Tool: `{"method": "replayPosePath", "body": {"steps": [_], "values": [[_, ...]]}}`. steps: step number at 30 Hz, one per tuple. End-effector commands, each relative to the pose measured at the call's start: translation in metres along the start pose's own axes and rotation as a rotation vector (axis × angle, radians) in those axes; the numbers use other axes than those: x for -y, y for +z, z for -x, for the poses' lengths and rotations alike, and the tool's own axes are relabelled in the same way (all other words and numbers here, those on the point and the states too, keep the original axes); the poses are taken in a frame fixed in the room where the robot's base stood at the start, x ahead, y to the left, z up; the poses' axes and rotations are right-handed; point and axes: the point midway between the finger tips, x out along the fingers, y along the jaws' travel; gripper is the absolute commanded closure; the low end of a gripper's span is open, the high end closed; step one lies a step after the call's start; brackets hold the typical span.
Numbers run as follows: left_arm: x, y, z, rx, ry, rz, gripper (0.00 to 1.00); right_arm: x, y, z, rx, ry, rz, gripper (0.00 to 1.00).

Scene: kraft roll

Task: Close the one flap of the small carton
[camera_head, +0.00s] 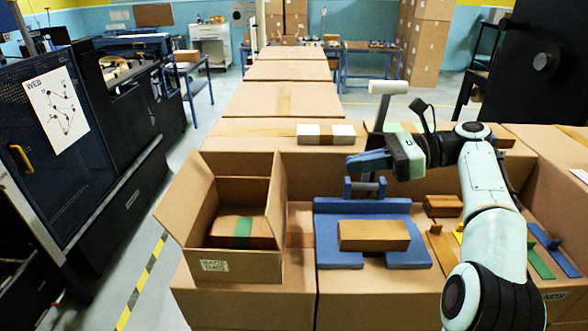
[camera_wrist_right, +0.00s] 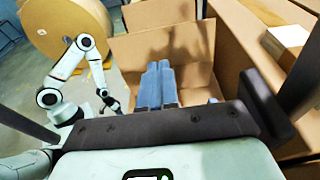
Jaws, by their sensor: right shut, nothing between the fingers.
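The small carton (camera_head: 238,268) stands open at the left of the work surface in the head view. A flap (camera_head: 184,196) rises from its left side and leans outward. A brown parcel with green tape (camera_head: 218,230) lies inside. My right gripper (camera_head: 352,163) is to the right of the carton and above the surface, apart from it, its blue fingers pointing left. It is shut and empty. In the right wrist view the closed fingers (camera_wrist_right: 157,84) appear in front of an open carton (camera_wrist_right: 195,48). My left gripper (camera_wrist_right: 110,101) shows small there; its jaws are unclear.
A blue fixture (camera_head: 340,261) with a brown block (camera_head: 374,236) sits right of the carton. A white-and-brown packet (camera_head: 326,134) lies on boxes behind. Coloured strips lie at the right. A large kraft roll (camera_wrist_right: 62,28) shows in the wrist view.

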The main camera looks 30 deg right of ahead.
Motion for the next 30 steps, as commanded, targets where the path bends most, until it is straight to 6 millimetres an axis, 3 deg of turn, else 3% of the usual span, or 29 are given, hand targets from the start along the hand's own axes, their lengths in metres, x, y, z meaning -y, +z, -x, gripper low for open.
{"method": "replayPosePath", "body": {"steps": [5, 18, 24, 30], "values": [[0.001, 0.000, 0.000, 0.001, -0.001, 0.001, 0.57, -0.002, 0.001, -0.024, 0.002, 0.006, 0.002, 1.00], [0.010, 0.015, -0.013, 0.018, -0.006, 0.007, 0.57, -0.002, -0.002, -0.113, -0.001, 0.005, 0.000, 1.00], [0.010, 0.016, -0.014, 0.019, -0.007, 0.007, 0.57, -0.001, 0.000, -0.133, 0.000, 0.003, 0.001, 1.00], [0.010, 0.016, -0.014, 0.019, -0.007, 0.007, 0.57, -0.001, 0.000, -0.138, 0.000, 0.001, 0.001, 1.00]]}}
